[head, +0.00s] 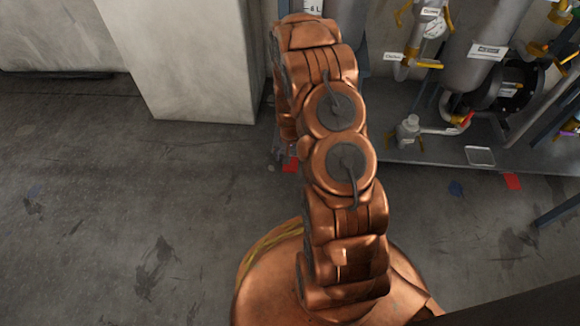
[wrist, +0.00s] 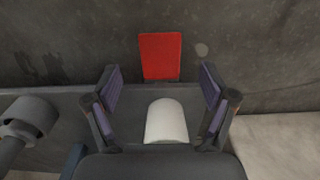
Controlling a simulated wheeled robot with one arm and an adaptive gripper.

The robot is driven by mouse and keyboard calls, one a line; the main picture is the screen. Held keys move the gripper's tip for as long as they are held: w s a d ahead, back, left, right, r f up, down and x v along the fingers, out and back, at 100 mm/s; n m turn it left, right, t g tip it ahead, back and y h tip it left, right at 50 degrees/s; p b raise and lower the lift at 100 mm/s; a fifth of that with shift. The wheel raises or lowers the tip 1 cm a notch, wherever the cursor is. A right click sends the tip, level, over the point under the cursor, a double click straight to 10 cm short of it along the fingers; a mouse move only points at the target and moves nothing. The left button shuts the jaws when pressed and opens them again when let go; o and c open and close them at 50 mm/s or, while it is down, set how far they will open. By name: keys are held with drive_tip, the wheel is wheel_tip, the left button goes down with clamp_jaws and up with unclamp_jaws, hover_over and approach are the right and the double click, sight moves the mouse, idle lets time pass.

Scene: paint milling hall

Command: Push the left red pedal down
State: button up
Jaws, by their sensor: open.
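A flat red pedal (wrist: 161,54) shows in the wrist view, just beyond and between the fingertips of my gripper (wrist: 159,82). My gripper is open, one dark finger on each side, and nothing is held. The gap between fingertips and pedal is hard to judge. In the head view a small red patch, the left pedal (head: 290,164), shows low beside my arm, which covers part of it. A second red pedal (head: 512,181) lies further right by the skid edge. My gripper is hidden behind my arm in the head view.
A pale rounded object (wrist: 166,121) lies between the fingers in the wrist view; I cannot tell what it is. A grey skid (head: 430,180) with tanks, pipes and valves (head: 408,130) stands at the right. A pale block (head: 185,65) stands at the left. Floor at left is clear.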

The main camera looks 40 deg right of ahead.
sight(290, 168)
wheel_tip(290, 168, down, 5)
drive_tip(key=shift+f+b, duration=0.1)
drive_tip(key=shift+b, duration=0.8)
clamp_jaws()
